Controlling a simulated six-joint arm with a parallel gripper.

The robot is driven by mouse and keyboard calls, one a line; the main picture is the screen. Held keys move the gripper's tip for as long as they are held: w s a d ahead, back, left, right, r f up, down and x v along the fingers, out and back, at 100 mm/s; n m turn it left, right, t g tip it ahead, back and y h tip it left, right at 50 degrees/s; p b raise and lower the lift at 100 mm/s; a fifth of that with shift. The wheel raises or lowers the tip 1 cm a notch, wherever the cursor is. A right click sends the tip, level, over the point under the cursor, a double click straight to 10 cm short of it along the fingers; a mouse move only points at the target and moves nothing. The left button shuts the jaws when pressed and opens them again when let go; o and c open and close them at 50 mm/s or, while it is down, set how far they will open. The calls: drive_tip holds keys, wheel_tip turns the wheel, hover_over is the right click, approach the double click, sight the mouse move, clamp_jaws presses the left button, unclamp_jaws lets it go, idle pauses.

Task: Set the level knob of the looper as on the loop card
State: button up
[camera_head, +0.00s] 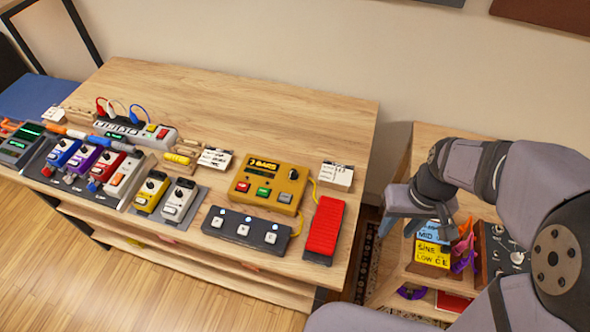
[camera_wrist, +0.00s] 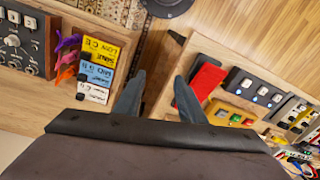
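The yellow box (camera_head: 269,182), which looks like the looper, sits on the wooden table with a display reading "BARS", coloured buttons and a dark knob (camera_head: 293,174) at its upper right. It also shows partly in the wrist view (camera_wrist: 232,113). A white card (camera_head: 336,175) stands right of it and another card (camera_head: 215,157) stands left; I cannot read which is the loop card. My gripper (camera_head: 432,228) is well right of the looper, above the side shelf. In the wrist view its fingers (camera_wrist: 158,95) are apart with nothing between them.
A red pedal (camera_head: 324,228) and a dark three-button footswitch (camera_head: 246,230) lie in front of the looper. Several small pedals and a power strip (camera_head: 139,131) fill the table's left. Labelled yellow and blue boxes (camera_head: 431,250) are under my gripper. The table's back is clear.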

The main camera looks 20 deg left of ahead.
drive_tip(key=w+a+f+n+y+b, duration=0.25)
drive_tip(key=w+a+n, duration=0.45)
drive_tip(key=w+a, duration=0.6)
drive_tip(key=n+y+b, duration=0.1)
drive_tip(key=n+b, duration=0.1)
drive_tip(key=n, duration=0.4)
approach(293, 171)
drive_tip(key=shift+p+x, duration=1.6)
drive_tip(key=shift+x, duration=2.5)
drive_tip(key=shift+w, duration=0.1)
clamp_jaws()
